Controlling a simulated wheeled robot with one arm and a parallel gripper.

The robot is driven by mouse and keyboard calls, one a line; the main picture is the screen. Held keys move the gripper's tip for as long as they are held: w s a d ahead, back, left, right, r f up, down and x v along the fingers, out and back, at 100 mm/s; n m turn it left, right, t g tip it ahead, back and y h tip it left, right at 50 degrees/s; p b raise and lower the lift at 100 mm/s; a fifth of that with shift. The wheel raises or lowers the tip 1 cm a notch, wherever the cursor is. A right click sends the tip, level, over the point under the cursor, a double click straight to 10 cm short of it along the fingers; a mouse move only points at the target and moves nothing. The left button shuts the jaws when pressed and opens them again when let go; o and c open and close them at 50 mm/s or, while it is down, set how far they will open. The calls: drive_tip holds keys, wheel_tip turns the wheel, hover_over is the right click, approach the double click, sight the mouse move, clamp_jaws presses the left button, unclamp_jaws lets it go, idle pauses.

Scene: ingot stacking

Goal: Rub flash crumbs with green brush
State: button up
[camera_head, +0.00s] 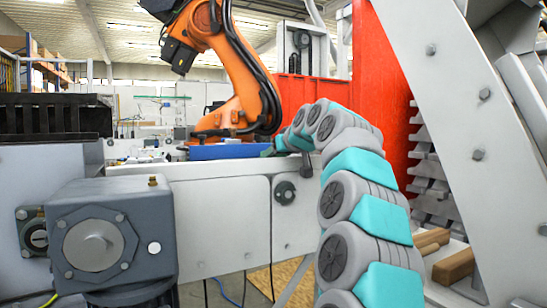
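My grey and teal arm rises from the bottom of the head view and bends left at the top, over a pale metal ledge (230,168). Its far end is small and partly covered by its own links, so I cannot make out the gripper's fingers. A small green-teal patch shows near that end; I cannot tell whether it is the green brush or part of my arm. No flash crumbs can be made out. A blue tray-like thing (222,151) lies on the ledge left of my arm's end.
An orange robot arm (225,60) stands behind the ledge. A red panel (385,85) and a slanted grey beam (445,110) rise at the right, near stacked grey ingots (430,170). A grey gearbox (105,240) fills the lower left. Wooden blocks (453,267) lie lower right.

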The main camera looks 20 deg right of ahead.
clamp_jaws()
drive_tip(key=shift+r, duration=0.2)
drive_tip(key=shift+f, duration=0.2)
idle(0.9)
drive_tip(key=shift+s, duration=0.1)
